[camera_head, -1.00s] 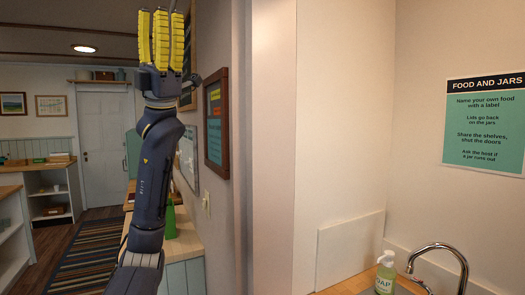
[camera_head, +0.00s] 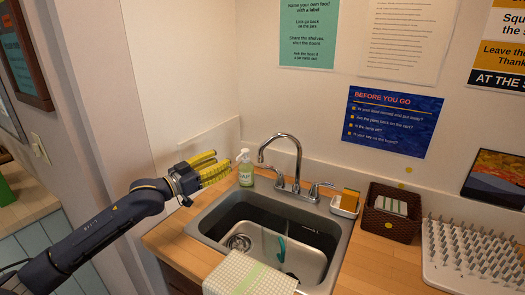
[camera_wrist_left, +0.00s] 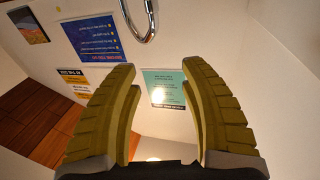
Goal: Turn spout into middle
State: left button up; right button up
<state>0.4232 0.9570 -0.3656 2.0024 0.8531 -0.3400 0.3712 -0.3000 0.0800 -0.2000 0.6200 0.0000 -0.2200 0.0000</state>
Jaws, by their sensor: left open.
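The chrome spout (camera_head: 297,152) rises from the back rim of the sink (camera_head: 207,222) and arches to the left. Its tip hangs toward the sink's back left corner. My left gripper (camera_head: 218,164) is left of the spout, beside the soap bottle (camera_head: 245,171), with its yellow fingers pointing right toward it. In the left wrist view the gripper (camera_wrist_left: 160,75) is open and empty between its fingers. The curved spout end (camera_wrist_left: 146,22) shows beyond the fingertips, apart from them. I cannot tell whether the fingers touch the bottle. My right gripper is not in view.
A sponge holder (camera_head: 344,207), a brown basket (camera_head: 388,226) and a white peg rack (camera_head: 466,250) stand right of the sink. A striped cloth (camera_head: 240,273) hangs over the front rim. The wall is close behind.

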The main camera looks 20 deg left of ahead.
aim_at(258, 153)
pick_arm(q)
jog(key=f+x, duration=0.1)
jog(key=x, duration=0.4)
jog(key=f+x, duration=0.1)
jog(key=x, duration=0.5)
jog(key=f+x, duration=0.1)
jog(key=x, duration=0.5)
jog(key=shift+w+d+f, duration=0.15)
jog(key=shift+d+f, duration=0.1)
jog(key=shift+d, duration=0.15)
grip_shut()
